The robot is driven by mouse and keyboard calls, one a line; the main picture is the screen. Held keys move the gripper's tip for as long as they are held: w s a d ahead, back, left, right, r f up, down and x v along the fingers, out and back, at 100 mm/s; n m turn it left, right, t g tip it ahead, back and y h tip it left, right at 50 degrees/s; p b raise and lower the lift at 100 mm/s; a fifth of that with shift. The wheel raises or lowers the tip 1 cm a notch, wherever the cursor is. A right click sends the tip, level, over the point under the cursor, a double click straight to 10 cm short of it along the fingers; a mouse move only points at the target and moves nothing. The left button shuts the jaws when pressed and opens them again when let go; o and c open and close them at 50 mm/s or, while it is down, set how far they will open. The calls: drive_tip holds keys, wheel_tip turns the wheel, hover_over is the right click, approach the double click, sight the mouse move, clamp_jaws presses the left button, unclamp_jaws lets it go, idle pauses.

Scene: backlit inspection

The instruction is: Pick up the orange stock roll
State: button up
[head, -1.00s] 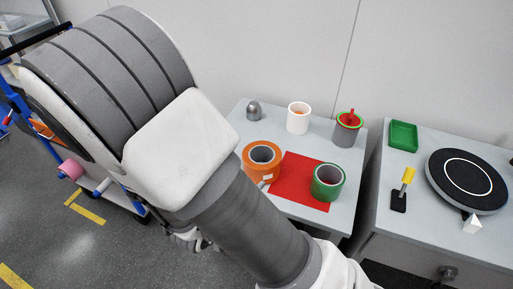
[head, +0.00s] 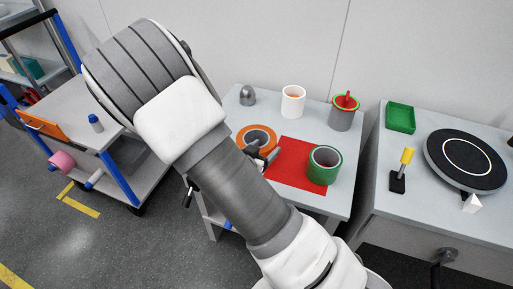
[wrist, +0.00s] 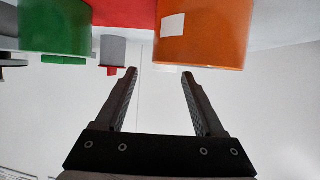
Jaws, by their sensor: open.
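The orange stock roll (head: 262,133) stands on the light grey table at the left edge of the red mat; my arm and gripper hide its lower front. In the wrist view, which looks upside down, the orange roll (wrist: 210,35) hangs at the upper right with a white label on its side. My gripper (wrist: 160,73) is open and empty there, its fingertips close to the roll but not around it. In the head view my gripper (head: 265,151) shows partly, in front of the roll; whether it touches cannot be told.
A green roll (head: 325,166) stands on the red mat (head: 290,176). Behind are a white cylinder (head: 293,102), a grey can with green rim (head: 341,118) and a grey dome (head: 247,96). A second table (head: 385,215) at right holds a black turntable (head: 465,160) and green tray (head: 401,118).

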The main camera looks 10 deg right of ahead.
sight(270, 145)
drive_tip(key=x, duration=0.4)
drive_tip(key=shift+w+f+b, duration=0.15)
drive_tip(key=shift+f+b, duration=0.2)
drive_tip(key=shift+b, duration=0.05)
drive_tip(key=shift+c, duration=0.3)
clamp_jaws()
drive_tip(key=shift+a+f, duration=0.1)
drive_tip(key=shift+f, duration=0.05)
idle(0.5)
